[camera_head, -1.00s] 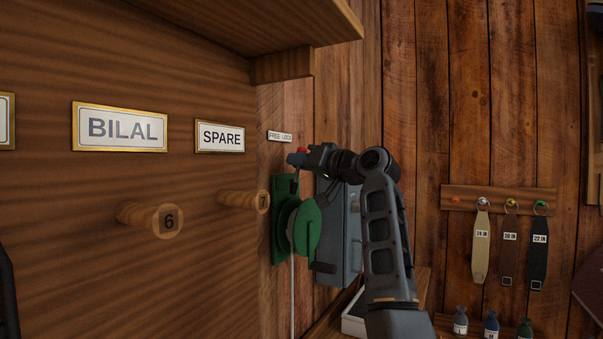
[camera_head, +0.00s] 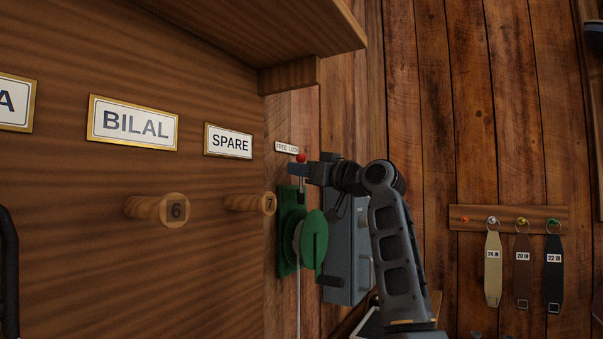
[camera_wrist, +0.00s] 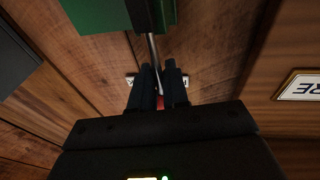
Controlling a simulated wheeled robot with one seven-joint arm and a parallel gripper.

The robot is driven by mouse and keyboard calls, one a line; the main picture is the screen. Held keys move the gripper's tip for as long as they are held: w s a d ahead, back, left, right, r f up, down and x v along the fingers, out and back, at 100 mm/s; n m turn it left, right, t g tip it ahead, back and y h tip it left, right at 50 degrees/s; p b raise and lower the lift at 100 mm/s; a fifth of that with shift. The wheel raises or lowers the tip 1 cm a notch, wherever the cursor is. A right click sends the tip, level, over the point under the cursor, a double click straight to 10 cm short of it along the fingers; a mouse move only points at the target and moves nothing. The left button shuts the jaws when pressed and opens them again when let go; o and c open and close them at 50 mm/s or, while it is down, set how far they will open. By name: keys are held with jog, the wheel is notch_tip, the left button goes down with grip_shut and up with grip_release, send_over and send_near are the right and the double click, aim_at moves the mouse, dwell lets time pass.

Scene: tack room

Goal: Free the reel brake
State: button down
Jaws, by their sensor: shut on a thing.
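The green reel (camera_head: 313,238) is mounted on the wall to the right of the wooden panel, with a pale line hanging from it. Its brake lever (camera_head: 302,185) is a thin metal rod with a red knob (camera_head: 301,158), standing up above the reel. A small FREE LOCK label (camera_head: 286,147) is above it. My gripper (camera_head: 296,170) is shut on the lever just below the knob. In the wrist view, the rod (camera_wrist: 151,48) runs from the green housing (camera_wrist: 98,12) down between my fingers (camera_wrist: 158,80). The red knob (camera_wrist: 167,101) shows partly between them; the label is mostly hidden there.
Wooden pegs 6 (camera_head: 155,209) and 7 (camera_head: 250,204) jut out left of the reel. A grey box (camera_head: 346,250) is close behind and right of it. A wooden shelf (camera_head: 270,30) overhangs above. Tagged straps (camera_head: 523,265) hang on the right wall.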

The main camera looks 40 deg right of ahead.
jog(key=c, duration=1.3)
grip_release()
jog(key=shift+o, duration=0.2)
jog(key=shift+s, duration=0.1)
jog(key=v, duration=0.7)
jog(key=shift+s+b, duration=0.35)
jog(key=shift+b, duration=0.05)
jog(key=shift+d+f, duration=0.1)
jog(key=shift+f, duration=0.05)
